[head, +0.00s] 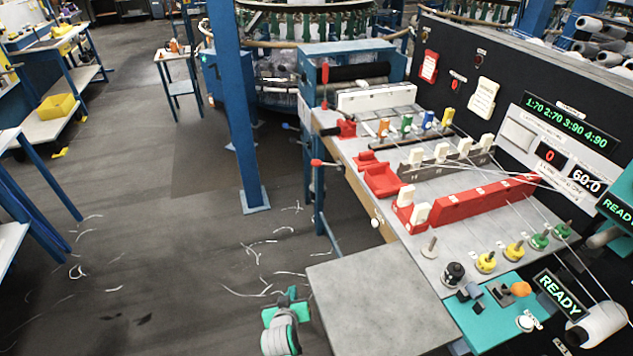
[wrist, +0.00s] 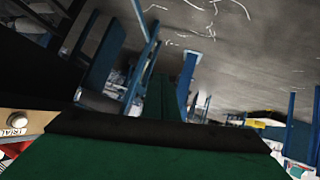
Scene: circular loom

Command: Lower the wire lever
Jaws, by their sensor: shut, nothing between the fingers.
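My gripper (head: 286,299), teal with a grey wrist, is at the bottom centre of the head view, left of the bench's front plate and apart from it. Its shut fingers (wrist: 165,120) fill the lower wrist view, with nothing between them. An upright red-handled lever (head: 324,76) stands at the bench's far left corner. I cannot tell which is the wire lever. Both levers are well beyond my gripper, and I do not recognise either in the wrist view.
The grey bench (head: 345,150) carries red trays (head: 382,181), white blocks and coloured spools. A bare grey plate (head: 380,300) juts out right of my gripper. A blue post (head: 236,110) stands on the left. The floor between has only thread scraps (head: 258,292).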

